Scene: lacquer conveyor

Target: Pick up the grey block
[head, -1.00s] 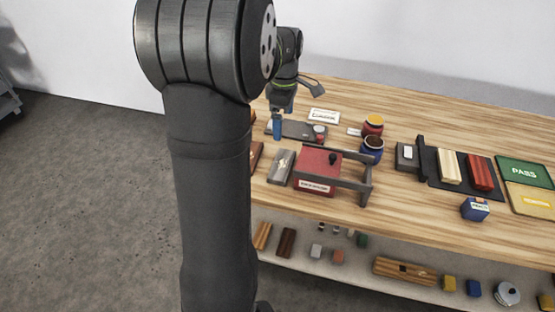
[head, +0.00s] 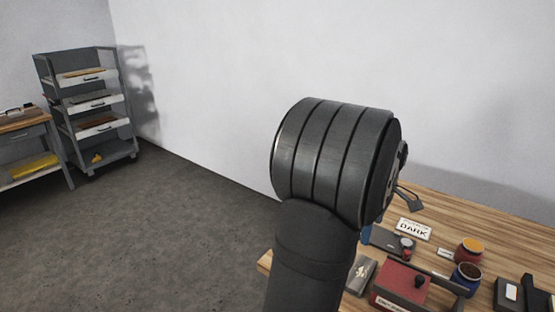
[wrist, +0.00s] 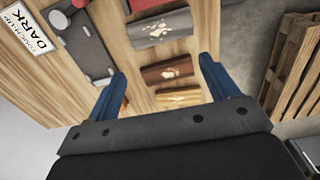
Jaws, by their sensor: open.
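The grey block, with a pale motif on top, lies on the wooden table beside the red box in the head view (head: 360,275). In the head view my arm hides most of the gripper.
The red box (head: 400,284) has a black knob and stands close to the grey block. A DARK sign (head: 414,229), a jar with an orange top (head: 469,250) and a blue jar (head: 466,277) stand nearby. A shelf rack (head: 88,105) is far left. A wooden pallet (wrist: 292,65) lies right.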

